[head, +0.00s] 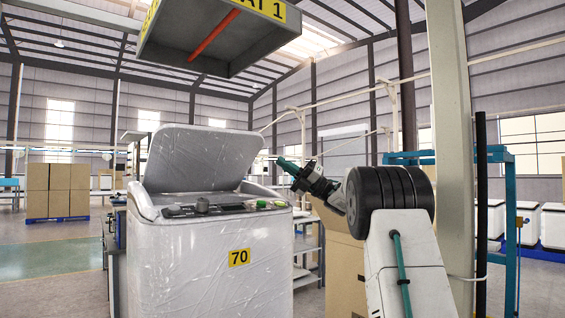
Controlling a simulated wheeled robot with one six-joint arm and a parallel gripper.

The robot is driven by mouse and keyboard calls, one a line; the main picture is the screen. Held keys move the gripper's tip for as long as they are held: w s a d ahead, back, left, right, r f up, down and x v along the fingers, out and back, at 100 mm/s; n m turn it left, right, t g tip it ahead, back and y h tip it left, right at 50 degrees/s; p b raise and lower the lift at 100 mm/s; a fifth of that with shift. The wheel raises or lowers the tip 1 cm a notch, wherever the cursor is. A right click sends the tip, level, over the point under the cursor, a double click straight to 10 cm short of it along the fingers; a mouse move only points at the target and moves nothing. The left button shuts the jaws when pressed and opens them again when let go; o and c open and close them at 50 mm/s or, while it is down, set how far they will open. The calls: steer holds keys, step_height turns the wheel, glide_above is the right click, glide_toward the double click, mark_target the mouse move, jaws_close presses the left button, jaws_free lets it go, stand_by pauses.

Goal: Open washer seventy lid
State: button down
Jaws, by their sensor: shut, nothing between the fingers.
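The washer (210,265) stands left of centre, white and wrapped in wrinkled clear plastic, with a yellow "70" label (239,257) on its front. Its lid (200,158) is raised, tilted up and back. A panel with dark knobs and a green button (262,204) runs along its front top edge. My gripper (287,164) is at the end of my arm, right of the lid and above the washer's right side. It is shut and empty, and apart from the lid in the picture. The inside of the washer is hidden from this angle.
A hanging box-like sign (215,35) is overhead. A pale post (452,130) stands close on the right. A cardboard box (342,262) and a shelf (306,245) stand behind the washer's right side. Stacked boxes (57,190) are far left; the floor (50,262) there is clear.

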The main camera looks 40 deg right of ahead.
mark_target(250, 134)
steer(key=shift+w+a+r, duration=0.85)
steer(key=shift+w+r, duration=0.15)
steer(key=shift+r, duration=0.2)
steer(key=shift+w+a+r, duration=0.85)
steer(key=shift+w+r, duration=0.1)
steer(key=shift+r, duration=0.25)
steer(key=shift+w+a+r, duration=0.85)
steer(key=shift+w+r, duration=0.15)
steer(key=shift+r, duration=0.2)
